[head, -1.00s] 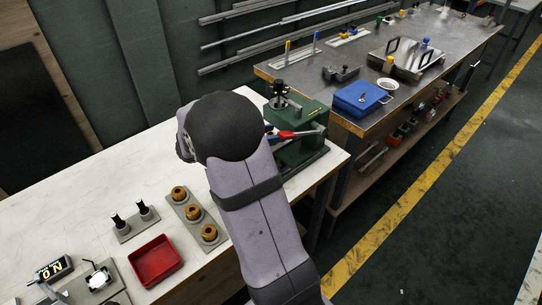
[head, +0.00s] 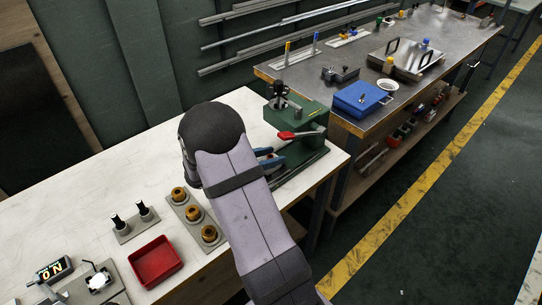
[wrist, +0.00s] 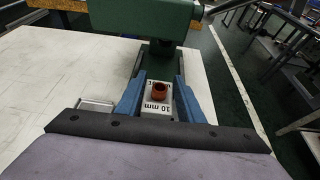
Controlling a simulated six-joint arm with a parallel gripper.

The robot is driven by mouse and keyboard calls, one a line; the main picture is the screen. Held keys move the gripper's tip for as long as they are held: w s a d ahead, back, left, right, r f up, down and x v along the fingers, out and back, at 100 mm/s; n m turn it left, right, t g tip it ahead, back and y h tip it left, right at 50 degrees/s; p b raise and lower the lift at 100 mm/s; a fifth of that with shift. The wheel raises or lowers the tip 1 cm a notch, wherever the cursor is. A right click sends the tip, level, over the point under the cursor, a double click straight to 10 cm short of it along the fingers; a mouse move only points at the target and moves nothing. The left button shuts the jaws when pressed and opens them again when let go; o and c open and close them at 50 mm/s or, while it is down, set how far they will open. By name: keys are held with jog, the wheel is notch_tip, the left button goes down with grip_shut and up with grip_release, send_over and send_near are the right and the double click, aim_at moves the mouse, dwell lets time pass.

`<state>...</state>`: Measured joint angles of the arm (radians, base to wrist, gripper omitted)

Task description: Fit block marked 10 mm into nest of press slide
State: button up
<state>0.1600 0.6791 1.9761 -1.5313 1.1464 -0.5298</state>
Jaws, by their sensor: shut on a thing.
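In the wrist view my gripper (wrist: 158,92) has two blue fingers shut on a white block marked 10 mm (wrist: 155,110). An orange-brown round piece stands up from the block. The green press (wrist: 150,22) lies just beyond the fingertips, and its dark lower part shows past the block. In the head view the press (head: 309,115) stands at the right end of the white bench. The blue fingertips (head: 267,157) show beside it, just below its red lever; the rest of my gripper and the block are hidden behind my arm. I cannot make out the slide's nest clearly.
A plate with several brown bushings (head: 194,214), a plate with two dark pins (head: 136,222) and a red tray (head: 155,262) stand nearer. A dark workbench with a blue box (head: 361,98) is beyond the press.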

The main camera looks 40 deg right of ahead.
jog(key=shift+f, duration=0.15)
jog(key=o, duration=1.2)
jog(key=b+v, duration=0.1)
jog(key=v, duration=1.1)
jog(key=shift+r, duration=0.2)
